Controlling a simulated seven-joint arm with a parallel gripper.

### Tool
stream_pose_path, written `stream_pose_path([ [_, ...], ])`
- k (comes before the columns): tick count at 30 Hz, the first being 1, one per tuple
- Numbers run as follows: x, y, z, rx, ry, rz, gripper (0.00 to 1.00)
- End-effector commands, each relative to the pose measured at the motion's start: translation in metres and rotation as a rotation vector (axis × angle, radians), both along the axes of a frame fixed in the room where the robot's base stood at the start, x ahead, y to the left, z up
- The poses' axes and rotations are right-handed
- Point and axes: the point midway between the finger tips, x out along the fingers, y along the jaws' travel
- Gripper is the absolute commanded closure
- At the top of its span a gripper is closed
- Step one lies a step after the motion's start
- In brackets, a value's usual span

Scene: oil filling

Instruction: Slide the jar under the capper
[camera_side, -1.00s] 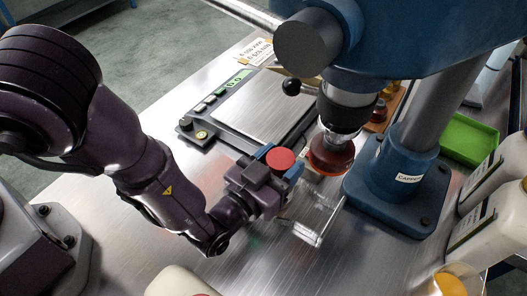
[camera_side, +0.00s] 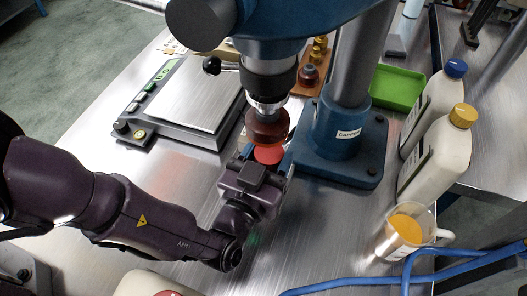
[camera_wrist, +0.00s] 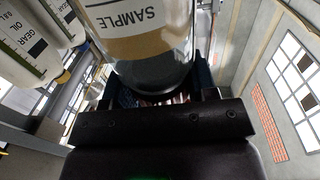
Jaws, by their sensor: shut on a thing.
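The jar's red lid (camera_side: 268,154) shows between my gripper's fingers in the side view, and its body is hidden there. The wrist view shows the clear jar (camera_wrist: 140,42) with amber contents and a SAMPLE label. My gripper (camera_side: 266,162) is shut on the jar. The blue capper (camera_side: 340,145) stands just right of my gripper. Its dark red capping head (camera_side: 267,128) hangs directly behind or above the lid and overlaps its far edge. I cannot tell whether they touch or are exactly lined up.
A scale (camera_side: 190,98) stands at the back left. A green tray (camera_side: 398,86) is behind the capper. White bottles (camera_side: 438,150), a beaker of orange liquid (camera_side: 406,232) and a blue hose (camera_side: 400,280) are at the right.

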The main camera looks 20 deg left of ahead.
Motion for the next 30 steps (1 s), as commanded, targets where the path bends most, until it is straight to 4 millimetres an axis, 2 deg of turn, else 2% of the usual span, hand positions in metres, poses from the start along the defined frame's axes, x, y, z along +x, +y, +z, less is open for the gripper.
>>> stream_pose_path([
  [5,-0.002,-0.003,-0.003,-0.005,0.011,-0.012,0.75],
  [6,-0.003,-0.004,-0.003,-0.005,0.011,-0.012,0.43],
  [9,-0.002,-0.003,-0.003,-0.005,0.01,-0.012,0.2],
  [10,-0.002,-0.003,-0.002,-0.004,0.009,-0.011,0.18],
  [19,-0.004,-0.002,-0.001,-0.003,0.006,-0.008,0.18],
  [25,-0.032,-0.001,-0.002,-0.003,0.009,-0.014,0.18],
  [26,-0.035,-0.001,0.0,-0.004,0.008,-0.013,0.18],
  [27,-0.032,-0.001,0.013,-0.01,0.004,-0.01,0.18],
  [30,-0.032,-0.001,0.033,-0.009,0.005,-0.009,0.18],
])
